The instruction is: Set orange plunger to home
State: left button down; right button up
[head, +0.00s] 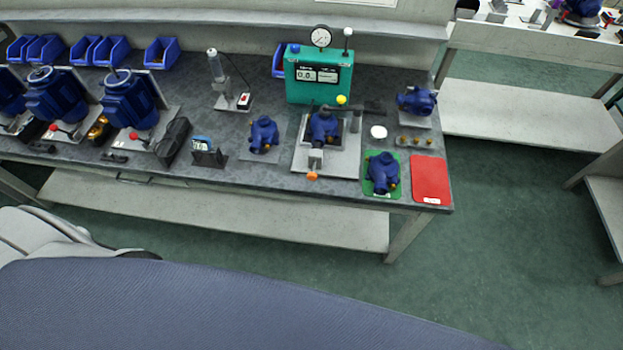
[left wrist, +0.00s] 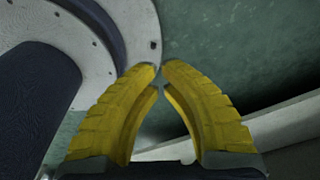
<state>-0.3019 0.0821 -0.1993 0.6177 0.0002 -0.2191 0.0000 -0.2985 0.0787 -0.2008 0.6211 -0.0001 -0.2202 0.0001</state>
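The orange plunger (head: 312,176) is a small orange knob at the front of a grey test fixture (head: 345,163), near the front edge of the bench. Behind it a metal block (head: 315,157) and a blue pump (head: 323,127) sit on the fixture. The plunger's exact travel position is too small to tell. My left gripper (left wrist: 159,70) shows only in the left wrist view; its yellow fingers meet at the tips, empty, over the green floor and away from the bench top. My right gripper is in neither view.
A teal gauge unit (head: 318,80) stands behind the fixture, with a yellow-knobbed lever (head: 341,100) in front. A blue pump (head: 263,134) stands to the left; another (head: 383,172) sits on a green mat beside a red mat (head: 431,180).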

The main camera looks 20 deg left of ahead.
pick_arm(q)
jog(key=w+a+r+m+t, duration=0.2)
jog(key=w+a+r+t, duration=0.1)
jog(key=w+a+r, duration=0.3)
jog(key=w+r+m+t+h, duration=0.2)
jog(key=w+r+m+t, duration=0.3)
jog(key=w+r, duration=0.95)
jog(key=w+d+r+m+t+h, duration=0.2)
jog(key=w+d+r+m, duration=0.1)
jog(key=r, duration=0.7)
jog(key=w+d+r+m+t+h, duration=0.1)
jog(key=w+d+r+m+h, duration=0.2)
jog(key=d+r+m, duration=0.3)
jog(key=w+d+r+m+t+h, duration=0.2)
jog(key=w+d+r+m+h, duration=0.1)
jog(key=r, duration=1.1)
jog(key=shift+w+d+m+t, duration=0.3)
jog(key=shift+w+d+m, duration=0.55)
jog(key=shift+w, duration=0.3)
